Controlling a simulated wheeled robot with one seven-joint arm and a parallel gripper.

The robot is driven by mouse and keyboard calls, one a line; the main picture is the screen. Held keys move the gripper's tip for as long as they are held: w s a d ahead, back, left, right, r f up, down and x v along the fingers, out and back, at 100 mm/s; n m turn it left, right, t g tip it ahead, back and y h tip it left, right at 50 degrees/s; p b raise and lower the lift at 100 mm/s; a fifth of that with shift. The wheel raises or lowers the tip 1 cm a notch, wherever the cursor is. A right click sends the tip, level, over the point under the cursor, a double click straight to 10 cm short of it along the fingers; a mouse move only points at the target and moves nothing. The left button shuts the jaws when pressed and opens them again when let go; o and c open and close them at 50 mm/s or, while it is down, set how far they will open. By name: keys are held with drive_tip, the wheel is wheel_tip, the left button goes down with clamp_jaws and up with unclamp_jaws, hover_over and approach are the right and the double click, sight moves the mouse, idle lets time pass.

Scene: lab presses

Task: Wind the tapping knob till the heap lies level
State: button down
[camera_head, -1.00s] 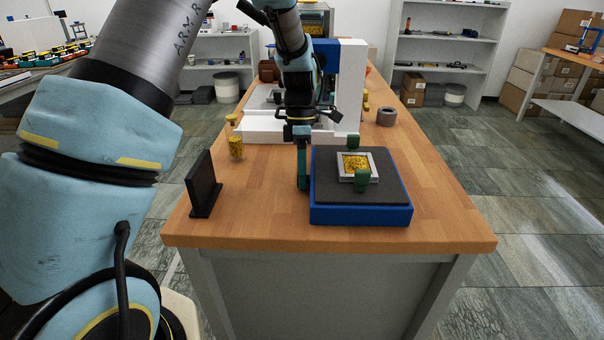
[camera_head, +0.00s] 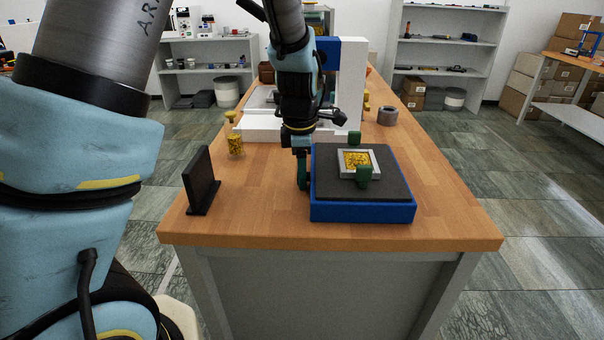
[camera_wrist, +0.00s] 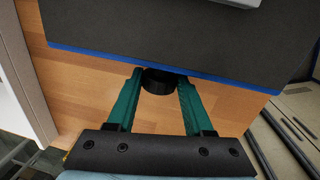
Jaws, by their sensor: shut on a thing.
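The tapping table is a blue base (camera_head: 362,211) with a dark top plate (camera_head: 390,186). A grey square frame (camera_head: 345,173) stands on the plate and holds the heap (camera_head: 357,159), a yellow grainy mass. I cannot tell whether its surface is level. Two green blocks (camera_head: 364,174) sit at the frame's near and far sides. The black tapping knob (camera_wrist: 159,83) sticks out from the base's side in the wrist view. My gripper (camera_wrist: 160,79) has its green fingers on both sides of the knob, shut on it. In the head view my gripper (camera_head: 302,180) is beside the base's left side, hiding the knob.
A black upright plate (camera_head: 200,181) stands on the wooden bench (camera_head: 265,215) to the left. A yellow-filled jar (camera_head: 235,145) and a white press (camera_head: 352,85) are behind. A grey ring (camera_head: 387,116) lies at back right. The bench front is clear.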

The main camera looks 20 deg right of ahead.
drive_tip(key=c, duration=0.6)
unclamp_jaws()
drive_tip(key=r, duration=0.7)
drive_tip(key=s+r, duration=0.1)
drive_tip(key=r, duration=0.2)
drive_tip(key=shift+s+a+r+b, duration=0.1)
drive_tip(key=shift+a+r+b, duration=0.25)
drive_tip(key=shift+a+r, duration=0.05)
